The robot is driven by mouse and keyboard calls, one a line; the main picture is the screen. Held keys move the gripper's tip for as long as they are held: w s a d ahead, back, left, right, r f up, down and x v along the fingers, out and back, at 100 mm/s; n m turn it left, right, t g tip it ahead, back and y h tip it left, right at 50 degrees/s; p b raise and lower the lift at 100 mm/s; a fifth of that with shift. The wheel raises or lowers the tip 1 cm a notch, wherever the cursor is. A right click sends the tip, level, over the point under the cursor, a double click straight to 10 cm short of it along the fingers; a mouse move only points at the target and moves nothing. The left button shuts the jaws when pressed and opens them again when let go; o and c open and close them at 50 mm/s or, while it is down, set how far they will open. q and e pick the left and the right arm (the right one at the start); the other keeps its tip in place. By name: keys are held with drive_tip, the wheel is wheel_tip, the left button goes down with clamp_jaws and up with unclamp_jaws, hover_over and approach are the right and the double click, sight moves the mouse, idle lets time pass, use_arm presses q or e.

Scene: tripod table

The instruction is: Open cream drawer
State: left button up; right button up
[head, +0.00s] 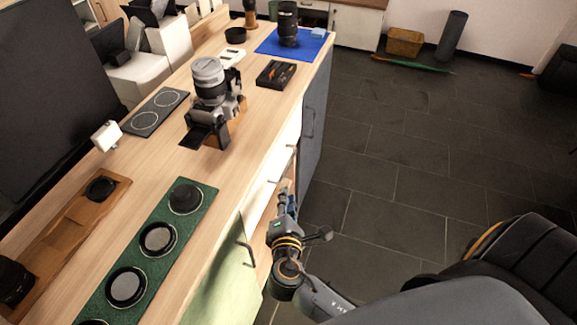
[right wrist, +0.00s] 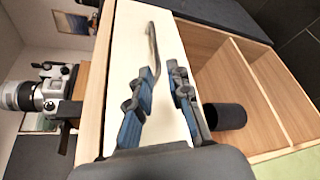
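The cream drawer (head: 272,165) is in the counter's front, just under the top, and looks shut. Its front also fills the middle of the right wrist view (right wrist: 125,65). Its curved metal handle (right wrist: 152,45) runs along the front, its lower end near one fingertip. My right gripper (head: 285,198) is in front of the drawer. In the right wrist view its two blue-padded fingers (right wrist: 167,75) are apart with nothing seen held between them. One finger overlaps the handle's end; I cannot tell whether they touch. My left gripper is not in view.
Below the drawer is an open wooden shelf (right wrist: 234,70) with a dark cylinder (right wrist: 224,116). A green door (head: 222,285) and a blue-grey door (head: 314,105) flank it, both with handles. A camera (head: 212,95) and lenses stand on the counter.

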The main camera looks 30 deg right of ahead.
sight(288, 165)
drive_tip(key=x, duration=0.9)
drive_tip(key=r+x, duration=0.1)
drive_tip(key=x, duration=0.3)
drive_tip(key=shift+w+d, duration=0.15)
drive_tip(key=shift+w, duration=0.2)
clamp_jaws()
